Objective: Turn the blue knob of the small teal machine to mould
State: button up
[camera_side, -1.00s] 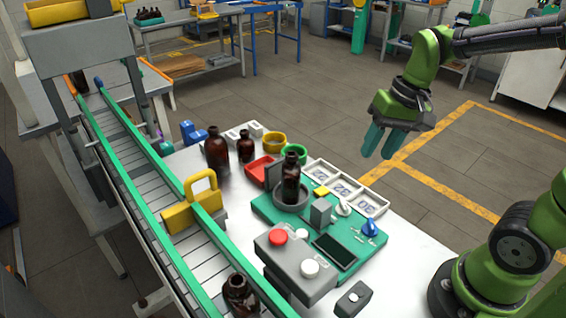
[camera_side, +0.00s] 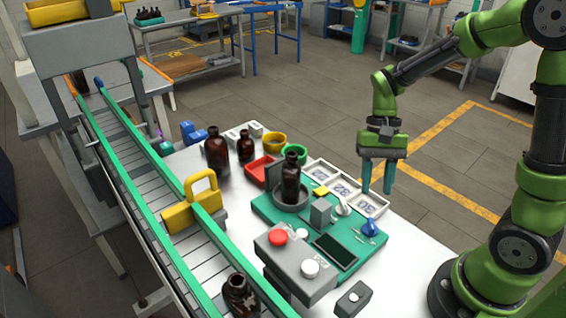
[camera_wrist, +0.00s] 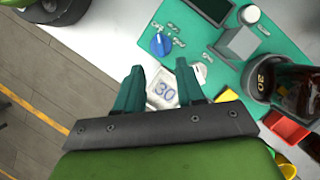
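The small teal machine (camera_side: 345,262) is a flat teal panel on the white table. Its blue knob (camera_side: 370,228) sits at the panel's right corner. My gripper (camera_side: 377,190) is open and empty, pointing down above the tray marked 30. A brown bottle (camera_side: 291,180) stands in a round grey holder on the machine.
Number trays (camera_side: 343,188) lie along the machine's right edge. A white knob (camera_side: 343,208) and a grey block (camera_side: 321,212) stand close to the blue knob. A grey box with red and white buttons (camera_side: 292,268) is in front. A conveyor (camera_side: 165,200) runs at left.

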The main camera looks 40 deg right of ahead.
aim_at(372, 223)
jog(key=x, duration=0.8)
grip_shut()
